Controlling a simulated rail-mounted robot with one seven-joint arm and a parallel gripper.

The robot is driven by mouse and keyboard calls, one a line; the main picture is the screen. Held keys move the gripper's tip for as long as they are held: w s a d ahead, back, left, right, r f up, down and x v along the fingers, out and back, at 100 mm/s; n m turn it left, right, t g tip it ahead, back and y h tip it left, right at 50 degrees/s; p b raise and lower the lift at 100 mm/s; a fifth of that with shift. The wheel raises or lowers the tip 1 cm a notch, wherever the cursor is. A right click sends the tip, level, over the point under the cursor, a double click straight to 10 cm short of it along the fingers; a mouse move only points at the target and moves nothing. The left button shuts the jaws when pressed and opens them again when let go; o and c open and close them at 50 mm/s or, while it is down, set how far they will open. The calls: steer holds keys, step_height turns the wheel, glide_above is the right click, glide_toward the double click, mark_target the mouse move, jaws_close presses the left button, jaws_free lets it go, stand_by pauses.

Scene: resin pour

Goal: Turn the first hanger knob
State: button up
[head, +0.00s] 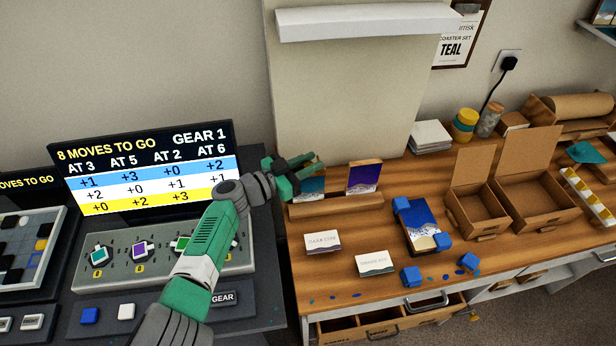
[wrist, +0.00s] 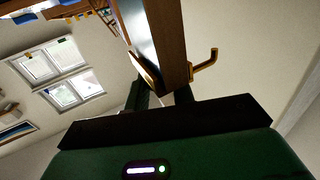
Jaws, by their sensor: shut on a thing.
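My gripper (head: 293,173) is shut on a wood-edged panel (wrist: 170,40), at the left end of the wooden rack (head: 335,205). A brass hook (wrist: 207,62) sticks out beside the panel in the wrist view. In the head view its teal face (head: 311,188) shows at the rack; I cannot tell if it touches the rack. The grey console at left carries a green knob (head: 98,255), a purple knob (head: 142,250) and another green knob (head: 182,243). My arm hides the console's right part. I cannot tell which is the hanger knob.
A screen (head: 150,170) behind the console reads "8 MOVES TO GO" and "GEAR 1". A purple-faced panel (head: 363,177) stands in the rack's right part. White cards (head: 375,263), a blue-and-white panel (head: 420,225) and several blue blocks lie on the bench. Open boxes (head: 535,200) stand at right.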

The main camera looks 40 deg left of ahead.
steer(key=shift+f+m+g+h+b, duration=0.4)
steer(key=shift+m+h+b, duration=0.5)
steer(key=shift+b, duration=1.75)
steer(key=shift+f+m+g+h+b, duration=0.35)
steer(key=shift+h+b, duration=0.85)
steer(key=shift+b, duration=1.45)
steer(key=m+g+h+b, duration=0.1)
steer(key=b, duration=0.3)
steer(key=shift+r, duration=0.35)
steer(key=shift+r+m+h+b, duration=0.2)
steer(key=shift+m+h+b, duration=0.2)
steer(key=shift+b, duration=0.25)
steer(key=shift+r, duration=0.2)
steer(key=shift+d, duration=0.1)
steer(key=o, duration=1)
